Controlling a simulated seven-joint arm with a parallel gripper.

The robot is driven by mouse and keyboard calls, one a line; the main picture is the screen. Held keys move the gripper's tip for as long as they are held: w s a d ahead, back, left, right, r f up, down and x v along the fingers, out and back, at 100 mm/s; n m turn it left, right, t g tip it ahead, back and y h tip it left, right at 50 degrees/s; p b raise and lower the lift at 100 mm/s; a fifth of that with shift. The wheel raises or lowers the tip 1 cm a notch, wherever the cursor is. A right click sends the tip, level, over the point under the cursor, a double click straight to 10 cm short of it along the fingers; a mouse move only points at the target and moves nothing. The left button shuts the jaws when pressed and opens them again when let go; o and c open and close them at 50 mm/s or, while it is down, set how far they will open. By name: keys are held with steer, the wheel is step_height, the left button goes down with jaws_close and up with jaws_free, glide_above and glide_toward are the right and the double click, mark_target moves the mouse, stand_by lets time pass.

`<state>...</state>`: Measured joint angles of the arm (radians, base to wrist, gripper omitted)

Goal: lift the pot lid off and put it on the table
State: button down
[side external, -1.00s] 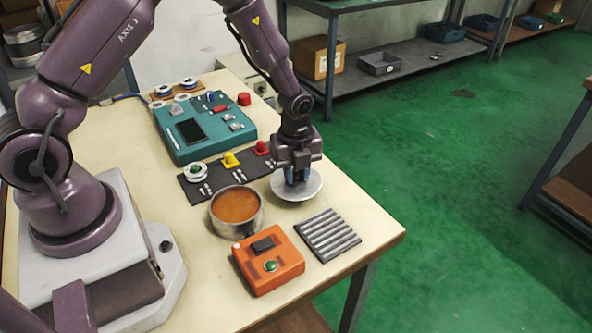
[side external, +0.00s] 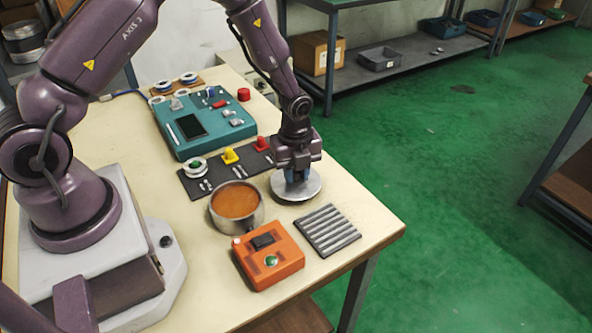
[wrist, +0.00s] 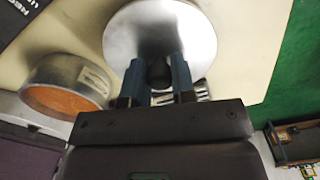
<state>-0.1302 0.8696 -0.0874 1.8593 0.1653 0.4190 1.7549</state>
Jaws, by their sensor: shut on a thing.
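The pot lid (side external: 309,190) is a round silver disc at the right part of the table, to the right of the pot. It also shows in the wrist view (wrist: 202,48). My gripper (side external: 297,175) is over the lid, with its blue fingers shut on the dark knob (wrist: 160,74) at the lid's middle. The lid looks level and at or very near the table top; I cannot tell if it touches. The metal pot (side external: 237,222) is uncovered and shows orange-brown contents. It also appears at left in the wrist view (wrist: 92,76).
A ribbed grey rack (side external: 328,231) lies just in front of the lid. An orange box with a green button (side external: 270,262) stands in front of the pot. A dark mat (side external: 214,177) with small parts and a teal panel (side external: 207,140) lie behind. The table's right edge is near the lid.

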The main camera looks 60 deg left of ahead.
steer(key=shift+f, duration=0.75)
stand_by(0.7)
steer(key=c, duration=0.9)
jaws_free()
steer(key=shift+o, duration=0.2)
steer(key=shift+r, duration=3.8)
